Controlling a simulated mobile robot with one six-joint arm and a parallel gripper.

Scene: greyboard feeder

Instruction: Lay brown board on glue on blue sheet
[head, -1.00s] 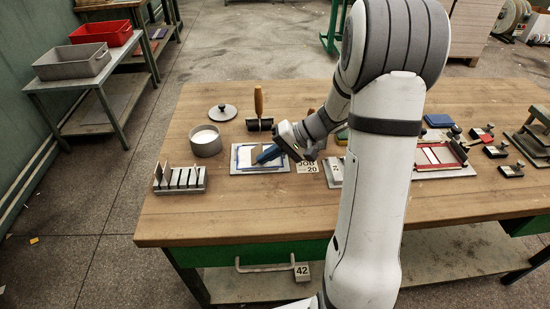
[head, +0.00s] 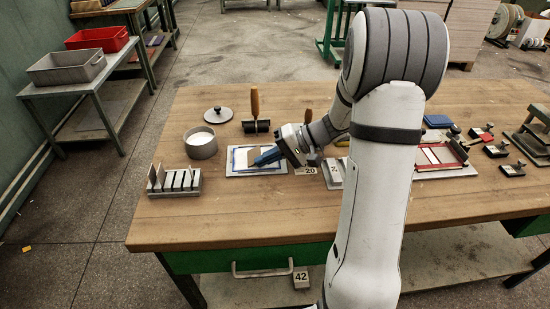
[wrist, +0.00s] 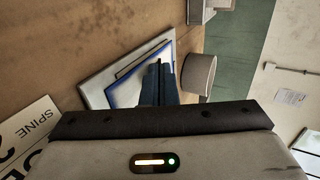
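The brown board (head: 256,154) is at my gripper (head: 257,161) in the head view, low over the blue sheet (head: 235,163). My gripper's blue fingers are close together at the board, seemingly holding it near its right side. I cannot tell whether the board touches the sheet. The sheet has a white middle inside a blue border and lies on a grey plate (head: 231,174). In the wrist view the fingers (wrist: 159,72) point over the sheet (wrist: 117,92) and plate (wrist: 91,97).
A grey pot (head: 201,143) of white stuff stands left of the plate, its lid (head: 218,115) behind it. A roller (head: 256,122) stands behind the plate. A slotted rack (head: 175,181) is at front left.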

